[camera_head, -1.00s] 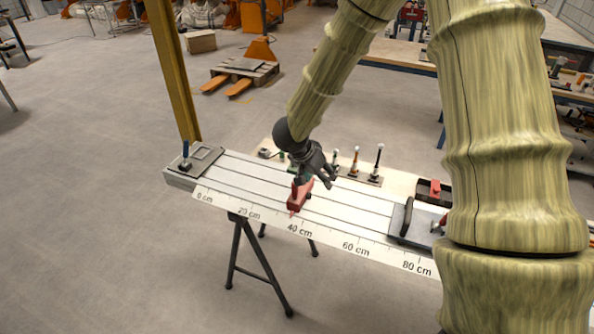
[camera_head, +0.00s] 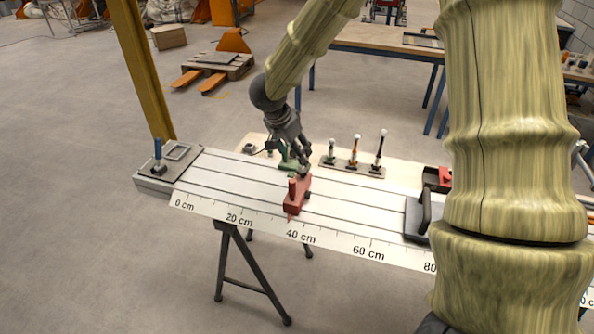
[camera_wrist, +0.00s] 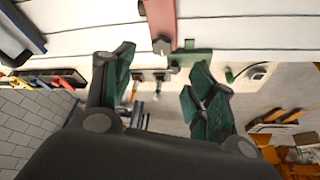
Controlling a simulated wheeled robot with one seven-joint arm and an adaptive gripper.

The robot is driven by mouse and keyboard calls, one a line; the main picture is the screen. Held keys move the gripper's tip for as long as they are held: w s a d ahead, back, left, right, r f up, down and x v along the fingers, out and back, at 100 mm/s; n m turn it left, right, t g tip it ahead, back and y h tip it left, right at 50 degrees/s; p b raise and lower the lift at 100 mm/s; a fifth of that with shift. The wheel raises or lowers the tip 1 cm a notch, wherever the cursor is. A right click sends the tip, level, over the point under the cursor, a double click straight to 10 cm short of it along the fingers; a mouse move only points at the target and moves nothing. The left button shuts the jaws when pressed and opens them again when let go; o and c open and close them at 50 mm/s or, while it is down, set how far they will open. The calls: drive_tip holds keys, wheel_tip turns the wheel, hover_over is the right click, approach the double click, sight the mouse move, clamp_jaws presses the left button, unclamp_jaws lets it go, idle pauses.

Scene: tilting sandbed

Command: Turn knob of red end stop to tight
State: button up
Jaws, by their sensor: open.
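The red end stop (camera_head: 297,195) sits on the white slotted bed near the 40 cm mark, with its pointer at the scale. In the wrist view its red body (camera_wrist: 162,18) shows at the top, with a small dark grey knob (camera_wrist: 161,46) at its end. A green block (camera_wrist: 190,57) lies beside it; it also shows in the head view (camera_head: 290,163). My gripper (camera_head: 303,168) is just behind the red end stop. In the wrist view its fingers (camera_wrist: 160,75) are apart, with the knob ahead between them and not touched. The knob's setting cannot be read.
The bed (camera_head: 235,190) rests on a trestle. Three posts with white and dark tips (camera_head: 356,152) stand behind it to the right. A grey plate with a black handle (camera_head: 420,215) is at the bed's right; a clamp plate (camera_head: 170,165) is at its left.

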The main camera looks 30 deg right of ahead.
sight(302, 170)
drive_tip(key=p+x, duration=0.1)
drive_tip(key=x, duration=0.9)
drive_tip(key=shift+w+a+f+p, duration=0.1)
drive_tip(key=shift+a+f+p, duration=0.05)
drive_tip(key=shift+p, duration=0.25)
drive_tip(key=c, duration=1)
